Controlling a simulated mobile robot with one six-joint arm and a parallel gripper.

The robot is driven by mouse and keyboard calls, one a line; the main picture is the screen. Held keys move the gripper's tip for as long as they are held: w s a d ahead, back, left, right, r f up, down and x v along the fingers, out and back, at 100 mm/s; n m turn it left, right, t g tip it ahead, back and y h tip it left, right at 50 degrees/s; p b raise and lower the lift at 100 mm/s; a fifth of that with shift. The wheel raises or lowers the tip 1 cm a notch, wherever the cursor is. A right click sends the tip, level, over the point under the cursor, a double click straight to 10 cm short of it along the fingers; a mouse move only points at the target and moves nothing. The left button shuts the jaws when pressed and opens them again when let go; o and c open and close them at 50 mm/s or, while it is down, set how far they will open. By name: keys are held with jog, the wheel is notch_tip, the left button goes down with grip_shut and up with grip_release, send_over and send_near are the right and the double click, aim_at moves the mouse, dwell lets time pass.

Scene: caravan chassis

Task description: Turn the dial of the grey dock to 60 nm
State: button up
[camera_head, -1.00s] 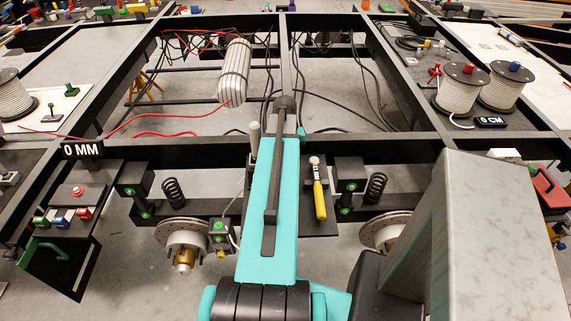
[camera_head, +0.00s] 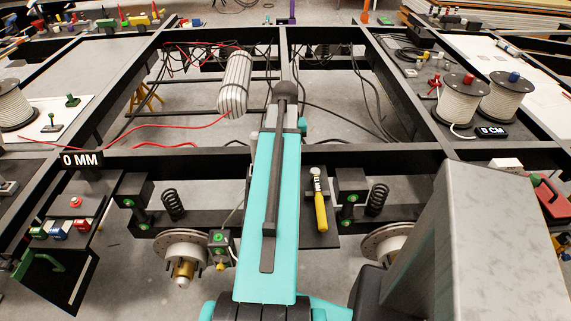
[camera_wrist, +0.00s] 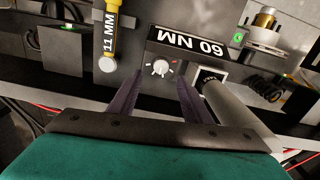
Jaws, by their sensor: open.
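The grey dock (camera_wrist: 205,73) shows in the wrist view, upside down. Its black display (camera_wrist: 190,44) reads 60 NM. A grey cylinder (camera_wrist: 237,108) stands at the dock's right, close to the right finger. In the head view my arm hides the dock and the gripper.
A yellow-handled tool marked 11 MM (camera_wrist: 110,30) is left of the dock in the wrist view; it also shows in the head view (camera_head: 320,205). A brake disc (camera_head: 182,255) and springs (camera_head: 172,203) sit along the black chassis beam. Displays read 0 MM (camera_head: 82,159) and 0 CM (camera_head: 492,131).

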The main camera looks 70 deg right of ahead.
jog(key=shift+s+r+b, duration=0.1)
jog(key=shift+r+b, duration=0.2)
jog(key=shift+r, duration=2.45)
